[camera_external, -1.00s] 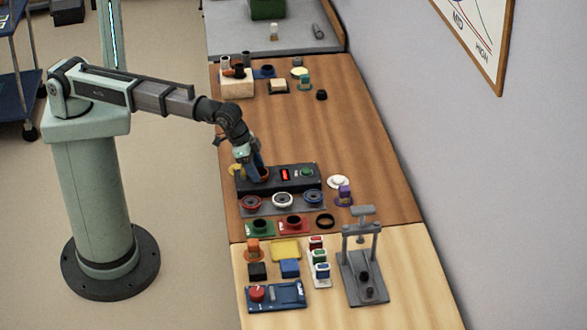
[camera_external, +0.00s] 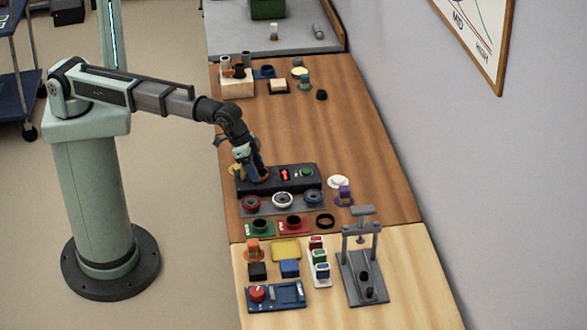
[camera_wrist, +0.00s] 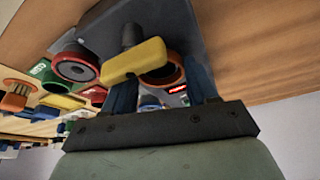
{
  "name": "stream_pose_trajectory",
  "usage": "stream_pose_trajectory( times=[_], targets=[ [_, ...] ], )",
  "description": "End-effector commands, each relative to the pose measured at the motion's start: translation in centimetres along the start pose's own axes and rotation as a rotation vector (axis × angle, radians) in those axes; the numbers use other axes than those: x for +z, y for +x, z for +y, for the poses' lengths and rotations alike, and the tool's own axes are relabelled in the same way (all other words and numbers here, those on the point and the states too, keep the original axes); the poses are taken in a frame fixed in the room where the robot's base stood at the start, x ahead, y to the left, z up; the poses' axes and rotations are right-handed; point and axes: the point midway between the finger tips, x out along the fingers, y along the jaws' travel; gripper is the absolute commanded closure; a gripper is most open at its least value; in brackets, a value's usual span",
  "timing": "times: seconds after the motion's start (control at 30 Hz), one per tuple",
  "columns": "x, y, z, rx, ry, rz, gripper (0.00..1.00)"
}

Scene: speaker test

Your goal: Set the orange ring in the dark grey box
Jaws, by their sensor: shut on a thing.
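The orange ring (camera_wrist: 166,75), a dark round piece with an orange rim, sits between the blue fingers of my gripper (camera_wrist: 164,90) in the wrist view. In the external view, my gripper (camera_external: 259,177) is low over the left end of the dark grey box (camera_external: 312,183), which has a red display and a green button. A little orange shows at the fingertips there. My gripper is shut on the ring. I cannot tell whether the ring touches the box. A yellow bar (camera_wrist: 134,61) crosses in front of the ring in the wrist view and hides part of it.
A grey rack (camera_external: 268,208) with red-, white- and blue-rimmed pieces lies in front of the box. Green (camera_external: 260,228) and red (camera_external: 292,224) trays follow. A grey press (camera_external: 362,265) stands at the front right. The wooden table behind the box is mostly clear.

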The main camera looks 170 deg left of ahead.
Motion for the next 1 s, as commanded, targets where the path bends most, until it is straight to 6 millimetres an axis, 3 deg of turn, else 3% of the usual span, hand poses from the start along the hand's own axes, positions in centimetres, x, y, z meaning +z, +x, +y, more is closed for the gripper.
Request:
stream_pose_trajectory(
  times=[0.77,0.8,1.0],
  targets=[
    [0.14,0.31,0.00,0.000,0.000,0.000,0.69],
    [0.14,0.31,0.00,0.000,0.000,0.000,0.42],
    [0.14,0.30,0.00,0.000,0.000,0.000,0.22]
  ],
)
